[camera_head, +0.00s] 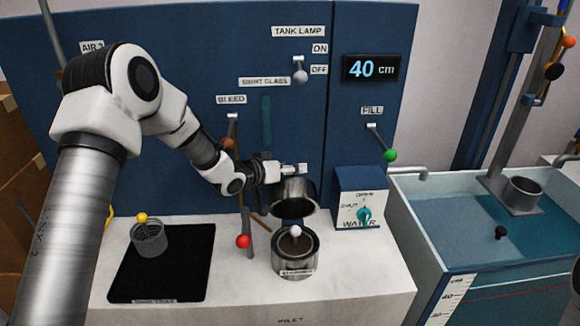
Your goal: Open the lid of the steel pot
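The steel pot (295,262) stands on the white counter, with a label on its front. Its round dark lid (295,197) stands raised and tilted back behind the pot's mouth, so the dark inside shows. A pale ball (296,231) shows at the pot's mouth; I cannot tell what it is fixed to. My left gripper (294,170) is just above the lid's upper edge, at or very close to it. Its fingers are small here, and I cannot tell whether they are open, shut or touching the lid. My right gripper is not clearly in view.
A red-knobbed lever (244,241) stands just left of the pot. A wire basket (149,238) with a yellow ball sits on a black mat (180,272). A water valve box (360,200) is at the right, before a water tank (433,262). The counter's front is clear.

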